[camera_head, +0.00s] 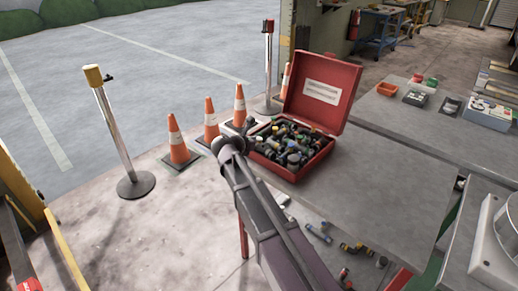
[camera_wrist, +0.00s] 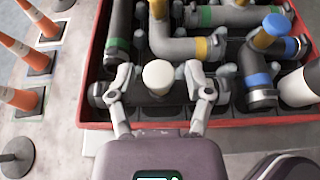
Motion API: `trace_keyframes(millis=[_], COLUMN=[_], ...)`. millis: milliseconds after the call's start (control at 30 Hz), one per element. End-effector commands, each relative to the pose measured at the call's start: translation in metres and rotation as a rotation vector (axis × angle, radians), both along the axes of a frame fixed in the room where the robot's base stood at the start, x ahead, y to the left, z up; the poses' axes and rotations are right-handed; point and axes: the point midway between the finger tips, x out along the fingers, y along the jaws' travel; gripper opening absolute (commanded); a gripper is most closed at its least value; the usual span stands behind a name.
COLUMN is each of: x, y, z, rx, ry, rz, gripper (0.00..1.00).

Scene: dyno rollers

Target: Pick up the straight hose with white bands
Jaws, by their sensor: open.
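An open red case (camera_head: 272,164) on the grey table holds several dark pipe and hose pieces with coloured bands. In the wrist view, my gripper (camera_wrist: 160,76) is open over the case's near edge, with its fingers either side of a round white end (camera_wrist: 158,76). That white end rises from a dark piece lying crosswise; contact with the fingers cannot be told. Another dark piece with a wide white section (camera_wrist: 302,84) lies at the right edge, partly cut off. I cannot tell which is the straight hose with white bands. In the head view, my gripper (camera_head: 233,145) is at the case's left side.
Neighbouring pieces with green, yellow and blue bands lie close together in the case. The raised red lid (camera_head: 322,92) stands behind it. Orange cones (camera_head: 178,139) stand on the floor to the left. The table (camera_head: 385,185) right of the case is clear.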

Motion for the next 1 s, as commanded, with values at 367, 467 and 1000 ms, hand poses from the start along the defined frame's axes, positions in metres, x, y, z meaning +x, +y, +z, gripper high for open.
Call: trace_keyframes(millis=[367, 467, 1000], x=[-0.0002, -0.0001, -0.0004], y=[0.0001, 0.0002, 0.0013], z=[0.0, 0.0, 0.0023], rx=[0.0, 0.0, 0.0], ry=[0.0, 0.0, 0.0], rz=[0.0, 0.0, 0.001], gripper=[0.21, 0.0, 0.0])
